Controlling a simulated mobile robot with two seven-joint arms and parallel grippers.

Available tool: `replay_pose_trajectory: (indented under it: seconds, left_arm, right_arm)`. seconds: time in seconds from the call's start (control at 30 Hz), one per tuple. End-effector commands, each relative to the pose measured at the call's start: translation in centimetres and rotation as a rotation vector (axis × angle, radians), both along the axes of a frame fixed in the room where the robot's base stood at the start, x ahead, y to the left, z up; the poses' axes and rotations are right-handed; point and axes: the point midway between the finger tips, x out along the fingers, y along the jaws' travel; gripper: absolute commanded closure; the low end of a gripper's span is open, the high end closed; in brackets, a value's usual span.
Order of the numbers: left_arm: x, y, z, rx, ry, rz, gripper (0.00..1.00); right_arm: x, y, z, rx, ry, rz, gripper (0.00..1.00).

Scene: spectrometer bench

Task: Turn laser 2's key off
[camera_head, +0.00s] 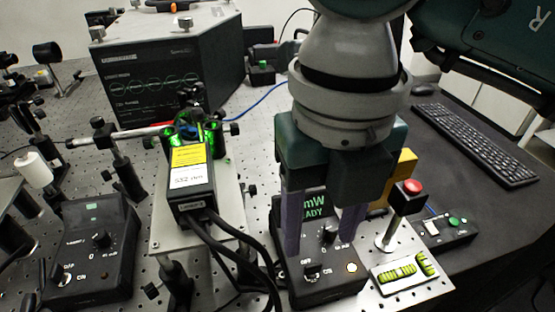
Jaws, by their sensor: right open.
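A black laser control box (340,285) stands at the lower middle, with a lit green display reading "mW" and "READY", partly hidden by my right gripper. Its small key switch (312,271) sits low on the front panel beside an off/on marking; its exact angle is too small to tell. A lit amber button is to its right. My right gripper (320,243) is open, fingers pointing down over this box, one finger left of the panel's knob and one right of it. Nothing is between the fingers. I cannot read which laser number the box bears. My left gripper is not in view.
A second control box (112,240) with a dim display and key stands at left. A laser head (190,180) with dark cables lies between the boxes. A red-topped button post (408,196) and a green-button box (450,228) are close on the right. A keyboard (475,140) lies beyond.

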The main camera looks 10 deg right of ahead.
Motion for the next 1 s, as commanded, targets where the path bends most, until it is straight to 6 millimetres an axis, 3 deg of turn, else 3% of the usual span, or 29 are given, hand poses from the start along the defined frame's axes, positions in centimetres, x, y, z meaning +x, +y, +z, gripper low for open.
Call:
replay_pose_trajectory:
  seconds: [0.1,0.3,0.67,1.0]
  left_arm:
    - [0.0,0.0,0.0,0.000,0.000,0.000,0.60]
    - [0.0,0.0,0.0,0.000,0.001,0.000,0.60]
    - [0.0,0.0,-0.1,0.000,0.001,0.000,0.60]
    - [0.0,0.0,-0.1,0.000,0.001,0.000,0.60]
  right_arm:
    - [-0.2,0.0,-2.4,0.001,0.005,0.000,0.43]
    - [-0.1,0.1,-4.9,0.003,0.003,0.002,0.43]
    - [-0.1,0.1,-5.6,0.004,0.000,0.003,0.43]
    - [0.0,0.1,-5.5,0.004,0.000,0.003,0.81]
